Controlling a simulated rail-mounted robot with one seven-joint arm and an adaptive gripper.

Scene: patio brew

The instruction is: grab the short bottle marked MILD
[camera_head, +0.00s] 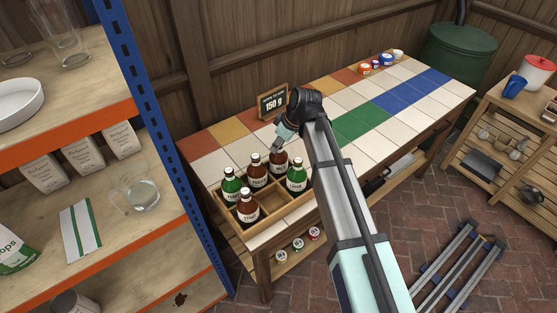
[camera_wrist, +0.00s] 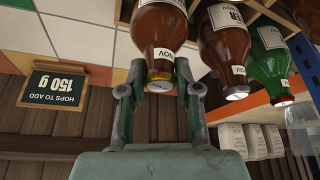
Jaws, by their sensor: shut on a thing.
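My gripper (camera_head: 281,140) is at the top of a brown bottle (camera_head: 279,163) in the back corner of the wooden crate (camera_head: 280,219). Two other brown bottles, one in the middle (camera_head: 257,173) and one at the front (camera_head: 246,208), stand in the crate. Their labels are too small to read surely.
Green bottles stand in the crate at left (camera_head: 231,186) and right (camera_head: 297,178), close by. A "150 g" sign (camera_head: 272,101) stands behind on the tiled table (camera_head: 385,150). A blue-posted shelf (camera_head: 150,130) is at left. Small tubs (camera_head: 365,68) sit at the far end.

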